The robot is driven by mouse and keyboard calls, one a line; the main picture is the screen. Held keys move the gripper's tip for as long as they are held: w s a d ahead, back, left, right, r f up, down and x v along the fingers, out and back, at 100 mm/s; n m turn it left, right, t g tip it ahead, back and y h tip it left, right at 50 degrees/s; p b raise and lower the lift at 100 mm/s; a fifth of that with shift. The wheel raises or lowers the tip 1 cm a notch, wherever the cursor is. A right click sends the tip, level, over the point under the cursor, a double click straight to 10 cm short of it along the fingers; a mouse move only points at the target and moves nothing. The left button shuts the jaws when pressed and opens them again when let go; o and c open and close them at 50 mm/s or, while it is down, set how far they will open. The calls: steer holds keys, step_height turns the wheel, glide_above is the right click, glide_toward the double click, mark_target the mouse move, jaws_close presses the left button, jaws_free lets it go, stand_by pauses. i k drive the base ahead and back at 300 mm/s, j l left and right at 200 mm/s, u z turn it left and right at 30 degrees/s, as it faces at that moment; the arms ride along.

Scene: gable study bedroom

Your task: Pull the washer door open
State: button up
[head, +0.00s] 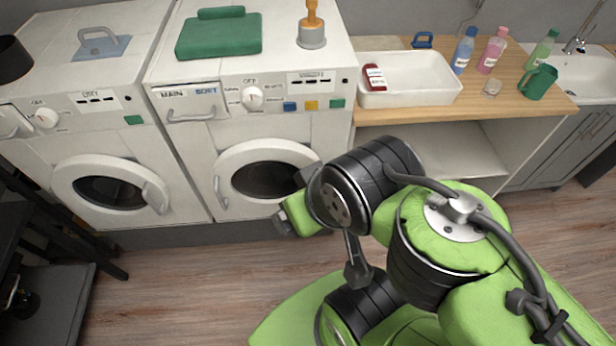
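The washer (182,130) is the white machine in the middle, with a drawer marked MAIN and SOFT. Its round door (228,163) has a white ring and dark glass and looks shut. A curved white door handle (220,191) is on the ring's left side. My arm reaches in from the lower right, and its green end and dark wrist cover the door's right edge. My gripper (281,221) shows only as a small dark part to the right of the handle, apart from it in the picture. Its fingers are too small and hidden to read.
A dryer (75,145) with a similar door stands left of the washer. A counter with a white tray (420,97), bottles and sink is right. Floor (190,285) is clear in front.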

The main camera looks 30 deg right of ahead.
mark_target(256, 175)
steer(key=z, duration=0.35)
steer(key=j+u, duration=0.25)
steer(key=u, duration=0.15)
steer(key=j+u, duration=0.2)
steer(key=u, duration=0.25)
steer(key=i+j+u, duration=0.1)
steer(key=u, duration=0.3)
steer(key=i+j+u, duration=0.1)
steer(key=j+u, duration=0.2)
steer(key=u, duration=0.15)
